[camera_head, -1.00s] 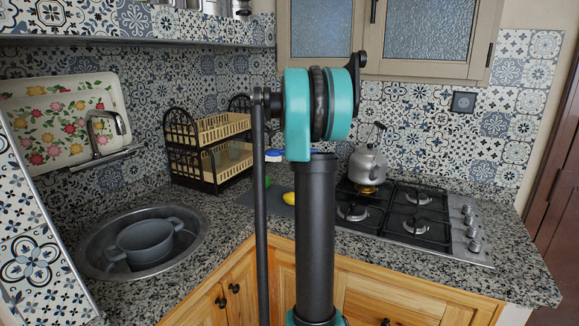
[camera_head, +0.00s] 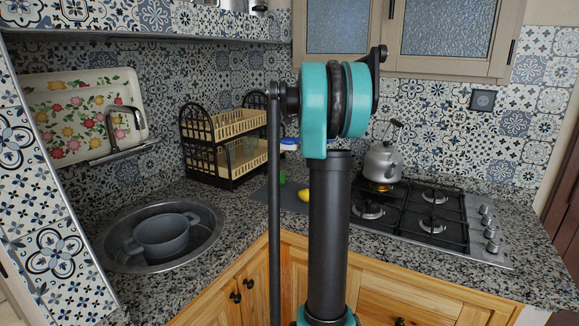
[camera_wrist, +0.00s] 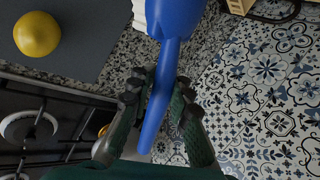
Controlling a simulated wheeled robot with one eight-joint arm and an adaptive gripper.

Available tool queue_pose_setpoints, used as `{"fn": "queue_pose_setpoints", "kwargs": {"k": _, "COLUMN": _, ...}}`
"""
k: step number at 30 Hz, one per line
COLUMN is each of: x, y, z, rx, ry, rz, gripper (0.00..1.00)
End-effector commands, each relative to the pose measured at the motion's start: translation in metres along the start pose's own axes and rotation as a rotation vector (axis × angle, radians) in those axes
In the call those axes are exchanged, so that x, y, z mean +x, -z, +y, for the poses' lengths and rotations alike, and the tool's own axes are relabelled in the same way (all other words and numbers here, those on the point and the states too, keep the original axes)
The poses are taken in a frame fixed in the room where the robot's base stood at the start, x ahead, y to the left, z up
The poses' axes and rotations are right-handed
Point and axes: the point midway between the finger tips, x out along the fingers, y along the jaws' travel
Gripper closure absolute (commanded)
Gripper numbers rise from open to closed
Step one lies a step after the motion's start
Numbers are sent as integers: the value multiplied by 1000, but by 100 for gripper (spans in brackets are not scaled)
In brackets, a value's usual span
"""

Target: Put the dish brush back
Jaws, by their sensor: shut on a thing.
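My gripper (camera_wrist: 157,86) is shut around the narrow handle of a blue dish brush (camera_wrist: 172,50) in the wrist view. The brush widens into a broad blue part towards the top edge of that picture; no bristles can be made out. The handle's lower end reaches down between the two dark green fingers.
A sink with a grey pot (camera_head: 162,236) is at the left. A two-tier dish rack (camera_head: 226,142) stands in the corner. A lemon (camera_wrist: 37,34) lies on a dark mat (camera_wrist: 88,20). A kettle (camera_head: 382,164) sits on the gas hob (camera_head: 415,240).

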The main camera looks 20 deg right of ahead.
Motion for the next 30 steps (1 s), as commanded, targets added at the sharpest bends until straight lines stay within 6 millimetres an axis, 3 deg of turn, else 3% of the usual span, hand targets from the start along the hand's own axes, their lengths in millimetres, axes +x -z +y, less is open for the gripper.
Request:
{"fn": "queue_pose_setpoints", "kwargs": {"k": 5, "x": -12, "y": -26, "z": 10, "rx": -39, "ry": 1, "rz": -18, "gripper": 100}}
{"fn": "queue_pose_setpoints", "kwargs": {"k": 12, "x": -52, "y": -106, "z": 50, "rx": -171, "ry": 5, "rz": -79, "gripper": 100}}
{"fn": "queue_pose_setpoints", "kwargs": {"k": 18, "x": -83, "y": -155, "z": 86, "rx": -270, "ry": 10, "rz": -124, "gripper": 100}}
{"fn": "queue_pose_setpoints", "kwargs": {"k": 24, "x": -93, "y": -175, "z": 106, "rx": -313, "ry": 13, "rz": -144, "gripper": 100}}
{"fn": "queue_pose_setpoints", "kwargs": {"k": 30, "x": -63, "y": -176, "z": 127, "rx": -316, "ry": 13, "rz": -145, "gripper": 100}}
